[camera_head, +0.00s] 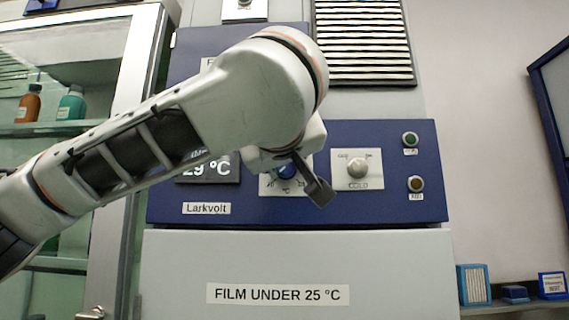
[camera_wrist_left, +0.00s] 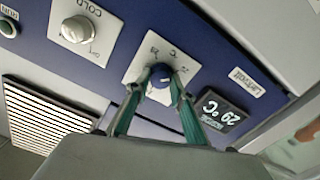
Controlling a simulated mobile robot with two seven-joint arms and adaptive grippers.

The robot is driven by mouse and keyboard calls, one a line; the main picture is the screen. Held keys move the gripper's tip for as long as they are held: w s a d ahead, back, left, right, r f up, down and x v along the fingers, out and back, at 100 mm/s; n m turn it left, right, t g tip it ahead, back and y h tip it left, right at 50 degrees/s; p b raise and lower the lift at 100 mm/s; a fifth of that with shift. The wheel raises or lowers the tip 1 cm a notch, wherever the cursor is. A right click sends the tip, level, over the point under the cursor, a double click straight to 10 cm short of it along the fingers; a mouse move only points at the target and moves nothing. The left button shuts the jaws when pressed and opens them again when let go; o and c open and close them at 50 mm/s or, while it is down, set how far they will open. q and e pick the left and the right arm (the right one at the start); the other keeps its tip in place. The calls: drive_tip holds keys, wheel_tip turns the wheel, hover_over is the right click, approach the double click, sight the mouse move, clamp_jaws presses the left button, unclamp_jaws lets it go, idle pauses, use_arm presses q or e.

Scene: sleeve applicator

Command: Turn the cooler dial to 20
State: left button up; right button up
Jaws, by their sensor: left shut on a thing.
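The cooler dial (camera_head: 287,171) is a small dark blue knob on a white plate, partly hidden behind my left wrist in the head view. In the left wrist view the blue dial (camera_wrist_left: 160,76) sits between the two fingertips of my left gripper (camera_wrist_left: 160,88), which is shut on it. In the head view my left gripper (camera_head: 318,190) shows only in part. The display (camera_head: 208,168) reads 29 °C and is partly covered by my arm; it shows upside down in the left wrist view (camera_wrist_left: 221,111). My right gripper is not in view.
Right of the dial is a silver COLD knob (camera_head: 357,168). A green button (camera_head: 410,139) and an amber button (camera_head: 415,184) are farther right. Below is a "FILM UNDER 25 °C" label (camera_head: 278,294). A vent grille (camera_head: 363,42) is above. A shelf cabinet stands at the left.

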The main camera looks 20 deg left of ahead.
use_arm(q)
drive_tip(key=shift+f, duration=0.1)
drive_tip(key=o, duration=1.1)
drive_tip(key=shift+o, duration=0.2)
drive_tip(key=v, duration=1.2)
drive_tip(key=shift+r, duration=0.2)
